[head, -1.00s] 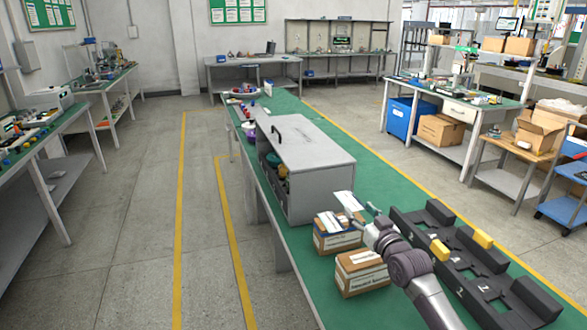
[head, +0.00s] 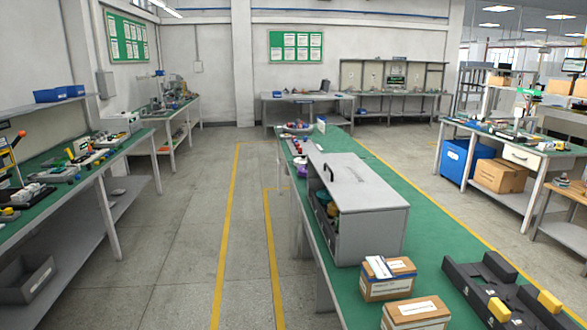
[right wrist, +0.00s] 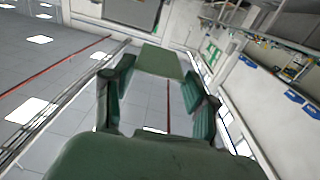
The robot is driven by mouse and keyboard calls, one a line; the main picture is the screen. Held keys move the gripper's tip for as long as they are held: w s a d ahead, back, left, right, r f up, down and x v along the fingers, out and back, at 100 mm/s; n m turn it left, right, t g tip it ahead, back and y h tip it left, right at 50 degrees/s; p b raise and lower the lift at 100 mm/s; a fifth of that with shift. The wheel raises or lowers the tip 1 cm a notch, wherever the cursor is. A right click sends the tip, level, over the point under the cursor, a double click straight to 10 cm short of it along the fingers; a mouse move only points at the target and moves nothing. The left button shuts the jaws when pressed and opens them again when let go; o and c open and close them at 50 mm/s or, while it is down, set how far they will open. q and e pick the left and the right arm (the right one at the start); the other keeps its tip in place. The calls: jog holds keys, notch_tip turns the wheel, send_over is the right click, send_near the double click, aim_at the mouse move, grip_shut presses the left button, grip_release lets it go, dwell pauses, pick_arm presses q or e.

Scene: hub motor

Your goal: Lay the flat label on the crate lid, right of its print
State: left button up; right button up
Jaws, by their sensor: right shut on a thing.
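My right gripper (right wrist: 160,75) shows in the right wrist view, its two fingers apart on either side of a flat, rectangular piece, the label (right wrist: 160,61). It is shut on this label, whose near face looks dull green in shade. The label is away from the crates, over the floor and walls in that view. Neither gripper shows in the head view.
A second brown crate (head: 416,325) with a white lid patch stands in front. A grey case (head: 370,220) with a handle is behind. A black fixture (head: 490,290) with yellow blocks is at the right. Green table (head: 425,235) lies bare between case and fixture.

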jog(key=s+d+r+m+h, duration=0.1)
jog(key=s+d+r+h, duration=0.1)
jog(key=s, duration=0.3)
jog(key=w+f+y, duration=0.1)
jog(key=w, duration=0.2)
jog(key=w+a+f+n+y, duration=0.1)
jog(key=w, duration=0.3)
jog(key=w+a+f+n+y, duration=0.1)
jog(key=w, duration=0.2)
jog(key=shift+w+a+f, duration=0.1)
jog(key=shift+w+a, duration=0.1)
jog(key=shift+a, duration=0.05)
jog(key=shift+y, duration=0.4)
jog(key=w+d, duration=0.2)
jog(key=w, duration=0.4)
jog(key=w+d+r, duration=0.1)
jog(key=w+d, duration=0.1)
jog(key=w, duration=0.4)
jog(key=w+d+r, duration=0.1)
jog(key=w+d, duration=0.2)
jog(key=w, duration=0.3)
jog(key=shift+r, duration=0.2)
jog(key=w+d+r, duration=0.4)
jog(key=w+d, duration=0.2)
jog(key=shift+r+h, duration=0.3)
jog(key=shift+h, duration=0.1)
jog(key=shift+d, duration=0.1)
